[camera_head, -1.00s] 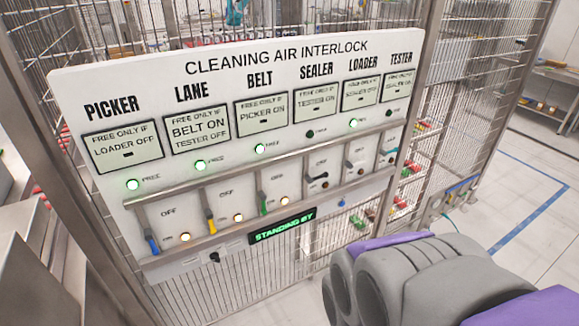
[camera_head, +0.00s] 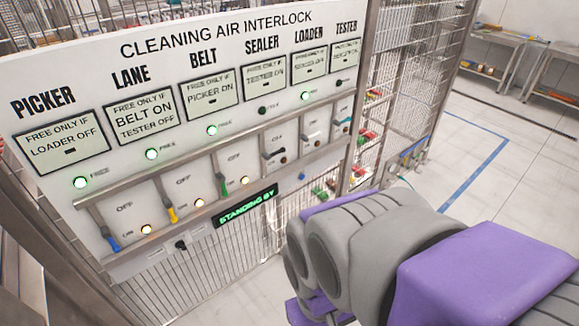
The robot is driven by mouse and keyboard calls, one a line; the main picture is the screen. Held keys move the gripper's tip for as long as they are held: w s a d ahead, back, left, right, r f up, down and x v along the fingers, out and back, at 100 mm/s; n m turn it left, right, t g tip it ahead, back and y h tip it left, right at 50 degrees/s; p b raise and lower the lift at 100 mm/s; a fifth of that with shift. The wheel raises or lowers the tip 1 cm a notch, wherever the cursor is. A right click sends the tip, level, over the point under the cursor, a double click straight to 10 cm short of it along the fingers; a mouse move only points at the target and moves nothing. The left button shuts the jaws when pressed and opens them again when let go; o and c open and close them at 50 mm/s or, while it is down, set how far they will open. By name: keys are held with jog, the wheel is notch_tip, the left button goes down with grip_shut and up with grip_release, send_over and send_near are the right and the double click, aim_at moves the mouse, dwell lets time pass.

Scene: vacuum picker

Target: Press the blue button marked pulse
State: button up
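A small blue spot (camera_head: 301,176), which may be the pulse button, shows low on the white interlock panel (camera_head: 225,40), right of the green "STANDING BY" display (camera_head: 245,206). It is too small for any marking to be read. My grey and purple arm fills the lower right, in front of and to the right of the panel's lower edge. My gripper's fingertips cannot be made out in this view.
The panel carries a row of levers, including blue (camera_head: 109,238), yellow (camera_head: 171,209) and green (camera_head: 222,184) ones, with lamps above. A black knob (camera_head: 181,245) sits below. Wire fencing (camera_head: 400,75) stands behind. Open floor lies to the right.

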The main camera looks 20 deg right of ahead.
grip_shut()
dwell(1.4)
